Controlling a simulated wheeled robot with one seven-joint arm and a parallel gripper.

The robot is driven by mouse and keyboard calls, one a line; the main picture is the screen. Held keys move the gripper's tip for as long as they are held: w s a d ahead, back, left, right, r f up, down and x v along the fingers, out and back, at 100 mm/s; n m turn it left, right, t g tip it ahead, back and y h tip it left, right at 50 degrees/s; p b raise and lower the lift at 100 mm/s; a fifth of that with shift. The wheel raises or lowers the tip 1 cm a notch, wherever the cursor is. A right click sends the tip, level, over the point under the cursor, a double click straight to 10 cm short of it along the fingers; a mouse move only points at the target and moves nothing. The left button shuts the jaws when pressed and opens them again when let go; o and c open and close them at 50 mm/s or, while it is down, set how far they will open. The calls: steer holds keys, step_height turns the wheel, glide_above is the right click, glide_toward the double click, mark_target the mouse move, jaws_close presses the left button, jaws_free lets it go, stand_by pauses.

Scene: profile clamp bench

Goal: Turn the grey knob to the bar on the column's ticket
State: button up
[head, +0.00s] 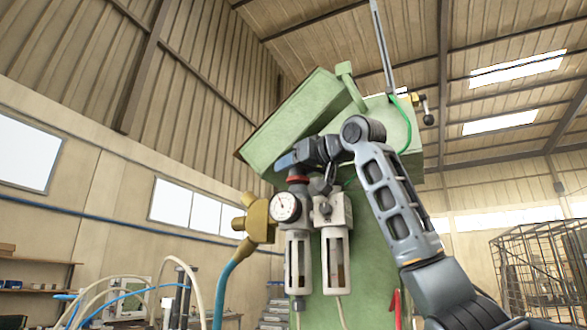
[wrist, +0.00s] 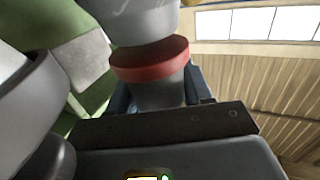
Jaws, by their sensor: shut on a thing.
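The grey knob (wrist: 155,95) shows in the wrist view with a red ring (wrist: 150,59) against the pale regulator body (wrist: 135,20). My gripper (wrist: 165,122) is shut on the knob, with a dark finger across it. In the head view my gripper (head: 292,160) sits at the top of the left regulator, just above the red ring (head: 298,180), and mostly hides the knob. A round pressure gauge (head: 286,207) is on the regulator's front; its reading is too small to tell. The green column (head: 357,270) stands behind. I cannot make out the ticket or its bar.
A second pale unit (head: 332,208) stands close on the right, and two clear bowls hang below. A brass fitting (head: 258,222) with a blue hose (head: 226,280) is on the left. A green box (head: 300,115) overhangs behind my arm. A wire cage (head: 540,265) stands far right.

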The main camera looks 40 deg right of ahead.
steer(key=o, duration=1)
steer(key=shift+s+a+b, duration=0.15)
steer(key=shift+s+b, duration=0.55)
steer(key=shift+s, duration=1.25)
steer(key=shift+s+a+b, duration=0.1)
steer(key=shift+s+b, duration=0.6)
steer(key=shift+s, duration=1.25)
